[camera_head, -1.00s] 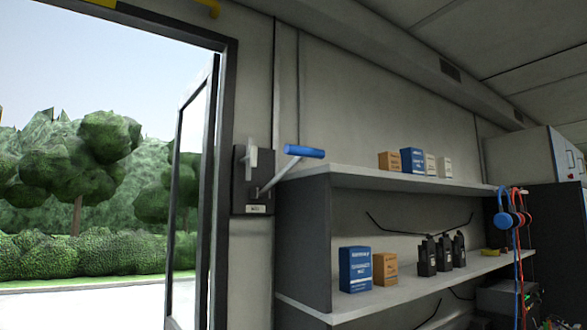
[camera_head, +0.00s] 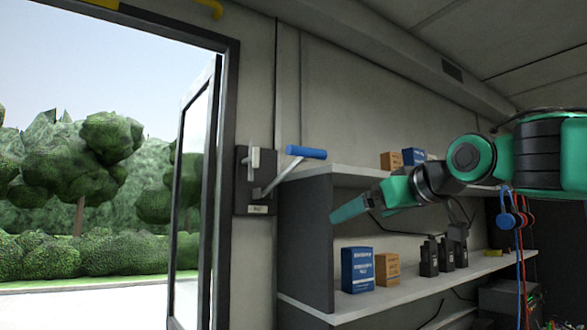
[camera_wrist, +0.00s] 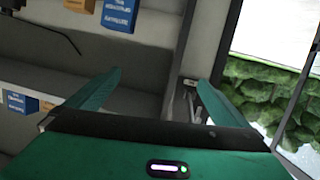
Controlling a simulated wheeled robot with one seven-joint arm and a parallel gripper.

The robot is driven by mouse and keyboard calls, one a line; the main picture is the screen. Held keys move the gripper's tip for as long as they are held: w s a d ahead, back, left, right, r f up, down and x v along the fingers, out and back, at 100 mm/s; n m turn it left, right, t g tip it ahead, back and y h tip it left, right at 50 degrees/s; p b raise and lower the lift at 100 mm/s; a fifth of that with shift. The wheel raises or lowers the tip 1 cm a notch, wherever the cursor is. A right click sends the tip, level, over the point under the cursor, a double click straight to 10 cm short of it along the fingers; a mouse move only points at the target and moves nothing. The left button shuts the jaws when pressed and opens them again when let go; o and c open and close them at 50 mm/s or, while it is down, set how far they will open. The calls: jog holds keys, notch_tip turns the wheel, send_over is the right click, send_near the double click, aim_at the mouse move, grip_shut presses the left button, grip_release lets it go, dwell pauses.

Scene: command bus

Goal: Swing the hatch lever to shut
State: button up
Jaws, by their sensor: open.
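The hatch lever is a grey arm with a blue grip (camera_head: 306,152), set on a dark plate (camera_head: 241,203) on the wall beside the open doorway. Its arm slants up and to the right from the plate, and the grip points right. My gripper (camera_head: 336,216) is in front of the shelf unit, below and to the right of the blue grip, and apart from it in the picture. In the wrist view my gripper (camera_wrist: 160,80) has its two teal fingers spread with nothing between them. The blue grip does not show in the wrist view.
The shelf unit (camera_head: 307,240) stands right of the lever, with blue and orange boxes (camera_head: 357,270) and several black radios (camera_head: 428,259). Headphones (camera_head: 512,215) hang farther right. The open door (camera_head: 196,190) and doorway are on the left.

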aim_at(311, 154)
jog(key=s+a+r+n+y, duration=0.1)
jog(key=a+r, duration=0.2)
jog(key=r, duration=0.1)
jog(key=s+a+r+n+y, duration=0.1)
jog(key=a+r+y, duration=0.1)
jog(key=a+r, duration=0.1)
jog(key=s+a+r+n+y, duration=0.1)
jog(key=a+r, duration=0.2)
jog(key=r, duration=0.2)
jog(key=shift+a+t, duration=0.1)
jog(key=shift+t, duration=0.3)
jog(key=shift+w+a+r+n, duration=0.1)
jog(key=shift+a+r+n, duration=0.05)
jog(key=shift+a+n, duration=0.15)
jog(key=x, duration=1)
jog(key=shift+c, duration=0.6)
